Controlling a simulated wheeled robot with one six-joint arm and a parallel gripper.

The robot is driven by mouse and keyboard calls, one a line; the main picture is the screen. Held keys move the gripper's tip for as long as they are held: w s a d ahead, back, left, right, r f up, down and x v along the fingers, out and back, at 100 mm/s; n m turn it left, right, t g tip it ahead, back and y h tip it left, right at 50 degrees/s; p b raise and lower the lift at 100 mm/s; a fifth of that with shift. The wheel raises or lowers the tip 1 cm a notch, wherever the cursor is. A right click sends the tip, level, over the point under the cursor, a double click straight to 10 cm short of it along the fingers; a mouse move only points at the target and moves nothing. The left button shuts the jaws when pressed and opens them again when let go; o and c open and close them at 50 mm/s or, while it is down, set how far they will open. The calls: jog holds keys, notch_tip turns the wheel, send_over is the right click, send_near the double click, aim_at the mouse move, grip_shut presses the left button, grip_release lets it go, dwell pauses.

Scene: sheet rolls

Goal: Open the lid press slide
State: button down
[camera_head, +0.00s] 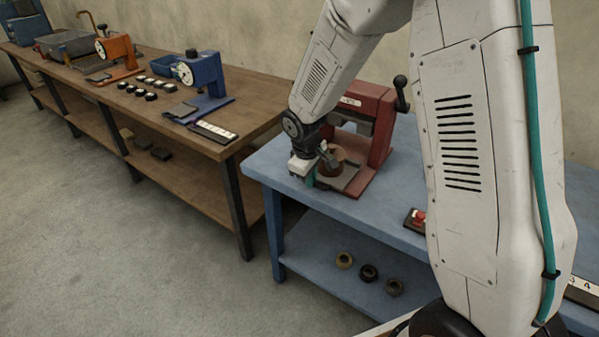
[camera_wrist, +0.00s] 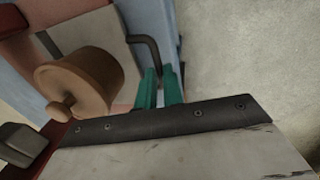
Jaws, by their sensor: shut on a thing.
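The red lid press (camera_head: 382,140) stands on the blue bench. Its grey slide plate (camera_wrist: 95,35) carries a brown round pot (camera_wrist: 80,80) whose knobbed lid is on it. The pot also shows in the head view (camera_head: 334,153), partly behind my wrist. A dark bent handle (camera_wrist: 150,48) stands out from the slide's edge. My gripper (camera_wrist: 160,88) has its teal fingers closed around this handle. In the head view my gripper (camera_head: 311,180) is low at the press's front left, and my wrist hides the handle there.
The blue bench (camera_head: 290,180) has bare top around the press. A red button box (camera_head: 415,219) sits to its right. Several rolls (camera_head: 368,272) lie on the lower shelf. A wooden bench (camera_head: 150,115) with orange and blue presses stands at left, across a floor gap.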

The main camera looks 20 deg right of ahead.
jog(key=shift+s+a, duration=0.25)
jog(key=shift+a, duration=0.1)
jog(key=c, duration=1.5)
grip_release()
jog(key=r, duration=0.5)
jog(key=s+a+r, duration=0.1)
jog(key=r, duration=0.1)
jog(key=shift+a+r, duration=0.1)
jog(key=shift+r, duration=0.25)
